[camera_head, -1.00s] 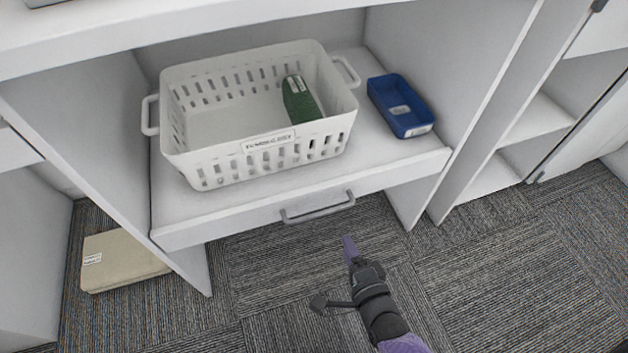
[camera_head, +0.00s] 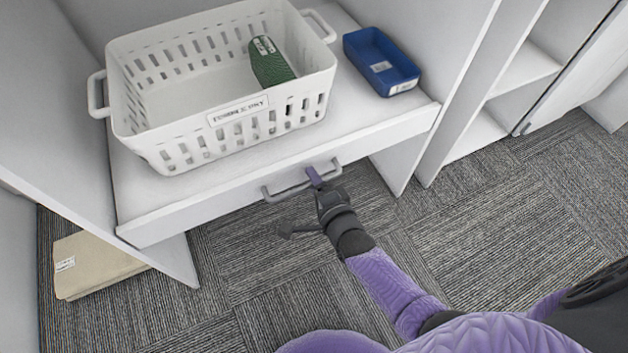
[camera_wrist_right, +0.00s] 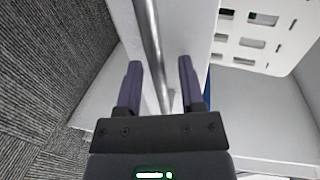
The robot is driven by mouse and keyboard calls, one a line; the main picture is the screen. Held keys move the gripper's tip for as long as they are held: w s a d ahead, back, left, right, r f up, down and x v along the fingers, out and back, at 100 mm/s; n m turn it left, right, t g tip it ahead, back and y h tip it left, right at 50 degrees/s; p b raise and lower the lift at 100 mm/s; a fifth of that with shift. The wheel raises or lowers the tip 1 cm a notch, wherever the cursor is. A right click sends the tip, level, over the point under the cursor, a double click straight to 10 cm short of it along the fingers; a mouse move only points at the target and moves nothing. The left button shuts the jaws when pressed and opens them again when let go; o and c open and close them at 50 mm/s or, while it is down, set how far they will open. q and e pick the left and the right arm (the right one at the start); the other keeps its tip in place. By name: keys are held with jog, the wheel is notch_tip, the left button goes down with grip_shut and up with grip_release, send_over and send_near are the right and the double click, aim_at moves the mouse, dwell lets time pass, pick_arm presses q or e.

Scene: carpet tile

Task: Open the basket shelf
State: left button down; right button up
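The basket shelf is a white pull-out board with a front panel (camera_head: 200,212) and a grey metal bar handle (camera_head: 278,193). My right gripper (camera_head: 315,178) is at the right part of the handle. In the right wrist view my right gripper (camera_wrist_right: 159,75) is open, with its two purple fingers apart. The handle (camera_wrist_right: 150,35) runs between the fingers there, with gaps visible on both sides. A white slotted basket (camera_head: 165,148) with a label stands on the shelf. My left gripper is not in view.
A green item (camera_head: 270,64) is in the basket. A blue tray (camera_head: 382,62) lies on the shelf right of it. White side panels (camera_head: 430,60) flank the shelf. A beige folded item (camera_head: 95,263) lies on the carpet (camera_head: 480,230) at lower left. Carpet in front is free.

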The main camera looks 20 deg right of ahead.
grip_shut()
dwell(1.3)
